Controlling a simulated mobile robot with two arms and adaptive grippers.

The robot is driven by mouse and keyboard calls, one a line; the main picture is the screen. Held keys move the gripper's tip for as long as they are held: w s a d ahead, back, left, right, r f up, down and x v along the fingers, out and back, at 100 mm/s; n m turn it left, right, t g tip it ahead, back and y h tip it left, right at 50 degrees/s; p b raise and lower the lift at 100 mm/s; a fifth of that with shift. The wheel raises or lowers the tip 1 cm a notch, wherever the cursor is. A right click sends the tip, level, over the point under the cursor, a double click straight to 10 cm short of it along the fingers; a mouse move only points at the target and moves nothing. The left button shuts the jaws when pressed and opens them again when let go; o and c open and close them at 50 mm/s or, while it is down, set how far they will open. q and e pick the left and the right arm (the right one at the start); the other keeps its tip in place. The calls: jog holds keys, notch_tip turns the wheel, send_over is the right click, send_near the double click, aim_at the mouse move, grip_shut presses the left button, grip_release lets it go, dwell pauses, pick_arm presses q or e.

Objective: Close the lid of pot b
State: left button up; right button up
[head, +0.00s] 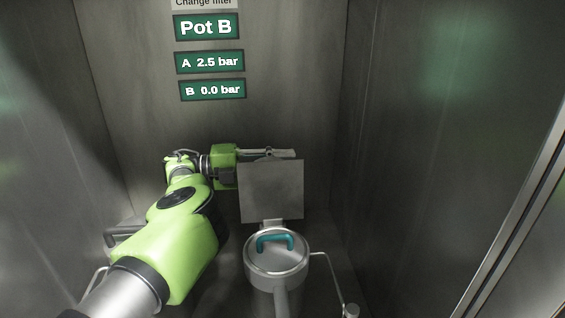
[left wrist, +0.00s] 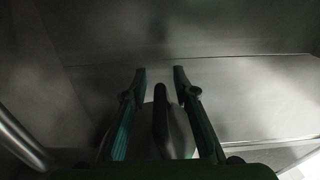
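Pot B, a round metal pot (head: 276,284), stands in the lower middle of the head view, with a teal handle (head: 275,240) inside its rim. A square grey plate, apparently its open lid (head: 271,190), stands upright behind the pot above a hinge-like bracket. My left gripper (head: 285,153) is at the plate's top edge, partly hidden; contact cannot be told. In the left wrist view its fingers (left wrist: 159,72) are apart, with a dark rounded piece (left wrist: 166,118) between and below them. My right gripper is not in view.
Metal walls enclose the pot closely on the left, back and right (head: 420,180). Green signs on the back wall read Pot B (head: 206,27), A 2.5 bar (head: 209,62) and B 0.0 bar (head: 212,90). A thin pipe (head: 328,275) runs right of the pot. My left arm covers the area left of it.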

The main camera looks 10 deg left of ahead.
aim_at(287, 164)
pick_arm(q)
grip_shut()
jog(key=shift+s+d+r+m, duration=0.1)
jog(key=shift+s+r+m, duration=0.05)
jog(key=shift+m, duration=0.15)
jog(key=shift+s+r, duration=0.1)
jog(key=shift+r, duration=0.1)
jog(key=shift+s+d+r+m+p, duration=0.15)
jog(key=shift+s+r+m+p, duration=0.15)
jog(key=shift+r+m, duration=0.2)
jog(key=s+r+m+p, duration=0.1)
jog(key=p, duration=0.2)
jog(key=s+r+m+p, duration=0.1)
jog(key=s+r+p, duration=0.1)
jog(key=p, duration=0.2)
jog(key=shift+d+m, duration=0.3)
jog(key=shift+d, duration=0.05)
jog(key=shift+s+d+r+p, duration=0.1)
jog(key=shift+s+d+p, duration=0.05)
jog(key=shift+s+p, duration=0.4)
jog(key=shift+s+d+r, duration=0.1)
jog(key=shift+s+d, duration=0.1)
jog(key=shift+s, duration=0.5)
